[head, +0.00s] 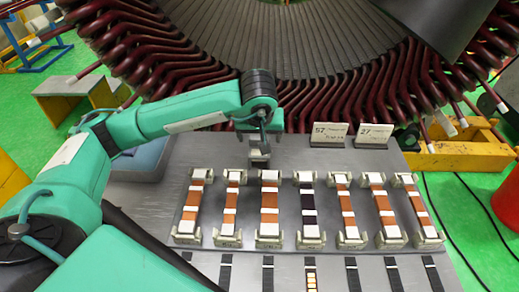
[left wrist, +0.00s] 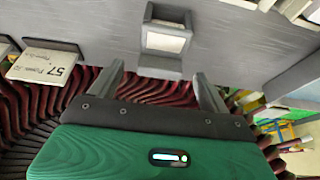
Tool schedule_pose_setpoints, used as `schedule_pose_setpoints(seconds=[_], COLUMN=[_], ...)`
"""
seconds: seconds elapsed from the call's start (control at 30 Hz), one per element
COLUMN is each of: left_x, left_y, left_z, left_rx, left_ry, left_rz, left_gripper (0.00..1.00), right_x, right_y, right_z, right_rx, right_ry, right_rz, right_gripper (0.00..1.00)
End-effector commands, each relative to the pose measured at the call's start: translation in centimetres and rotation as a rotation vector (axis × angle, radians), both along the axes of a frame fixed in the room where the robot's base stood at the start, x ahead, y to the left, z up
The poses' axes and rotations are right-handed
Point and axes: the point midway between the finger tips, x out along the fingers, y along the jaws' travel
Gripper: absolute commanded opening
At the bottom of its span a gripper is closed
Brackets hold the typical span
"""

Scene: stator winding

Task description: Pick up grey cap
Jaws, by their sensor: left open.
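A grey cap (left wrist: 160,65) with a pale, box-like middle stands on the grey table at the top centre of the left wrist view. My left gripper (left wrist: 157,82) is open, with a finger on either side and a gap between. The cap lies just beyond the fingertips, roughly centred between them, and nothing is held. In the head view, my left gripper (head: 259,150) points down over the table near the stator, and it hides most of what is under it. My right gripper does not show.
Several holders (head: 269,235) with copper-and-white strips stand in a row, and dark strips (head: 268,274) lie in front. Two number cards, "57" (head: 329,134) and "27" (head: 374,136), stand right of the gripper. The stator's dark red coils (head: 160,55) rise close behind.

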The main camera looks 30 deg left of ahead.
Motion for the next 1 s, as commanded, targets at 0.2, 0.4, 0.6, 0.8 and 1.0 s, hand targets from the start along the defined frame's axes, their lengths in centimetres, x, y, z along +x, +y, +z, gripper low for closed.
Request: schedule_pose_setpoints(seconds=[0.2, 0.4, 0.6, 0.8, 1.0], left_x=[0.4, 1.2, 1.7, 1.7, 1.7], left_y=[0.3, 0.7, 0.9, 0.9, 0.9], left_z=[-1.4, -4.0, -5.3, -5.3, -5.3], left_rx=[0.000, 0.000, 0.000, 0.000, 0.000], left_ry=[0.003, 0.003, -0.001, -0.001, -0.001], left_rz=[0.002, 0.002, 0.000, 0.000, 0.000], left_gripper=[0.80, 0.80, 0.80, 0.76, 0.37], right_x=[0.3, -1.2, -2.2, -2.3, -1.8], right_y=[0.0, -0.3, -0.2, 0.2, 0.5], right_z=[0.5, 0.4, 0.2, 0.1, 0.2], right_rx=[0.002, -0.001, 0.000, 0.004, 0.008], right_ry=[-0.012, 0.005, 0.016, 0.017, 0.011], right_rz=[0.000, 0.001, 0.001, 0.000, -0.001], right_gripper=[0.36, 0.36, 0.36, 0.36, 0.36])
